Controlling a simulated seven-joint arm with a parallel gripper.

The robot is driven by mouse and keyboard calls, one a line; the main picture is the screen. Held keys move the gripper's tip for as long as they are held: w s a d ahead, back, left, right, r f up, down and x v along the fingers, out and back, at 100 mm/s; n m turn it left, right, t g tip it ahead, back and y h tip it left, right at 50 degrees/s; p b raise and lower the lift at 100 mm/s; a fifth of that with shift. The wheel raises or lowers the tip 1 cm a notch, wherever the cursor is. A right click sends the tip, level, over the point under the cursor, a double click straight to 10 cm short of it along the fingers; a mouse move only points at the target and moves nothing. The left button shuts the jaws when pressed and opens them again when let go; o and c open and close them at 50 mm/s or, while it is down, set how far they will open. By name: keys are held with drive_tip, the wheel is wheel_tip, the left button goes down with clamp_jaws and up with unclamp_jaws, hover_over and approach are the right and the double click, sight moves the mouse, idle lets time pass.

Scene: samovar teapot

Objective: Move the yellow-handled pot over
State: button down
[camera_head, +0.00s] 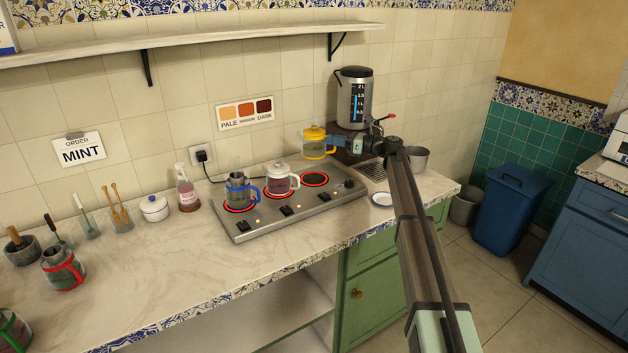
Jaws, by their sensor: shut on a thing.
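The yellow-handled pot (313,147) has a yellow lid and a clear body. It is upright, left of and in front of the tall metal samovar (354,98). My gripper (338,143) is shut on the pot from its right side; the fingers are small and the exact grip is hard to see. The pot appears raised, just behind and above the right-hand burner (314,179). That burner is bare with a red ring. A blue-handled pot (238,188) stands on the left burner and a white-handled pot (281,179) on the middle burner.
The stove (290,207) sits on the pale counter (180,265). A drip grille (373,171), a grey pot (415,158) and a small saucer (381,199) lie right of it. A red-handled pot (62,268) stands at left. The counter's front middle is clear.

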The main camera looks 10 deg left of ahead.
drive_tip(key=shift+s+r+n, duration=0.15)
drive_tip(key=shift+n, duration=0.15)
drive_tip(key=shift+f, duration=5.05)
drive_tip(key=shift+f, duration=0.1)
drive_tip(key=c, duration=1.1)
unclamp_jaws()
drive_tip(key=shift+d, duration=0.15)
drive_tip(key=d, duration=0.7)
drive_tip(key=s+d, duration=0.1)
drive_tip(key=d, duration=0.3)
drive_tip(key=shift+d, duration=0.35)
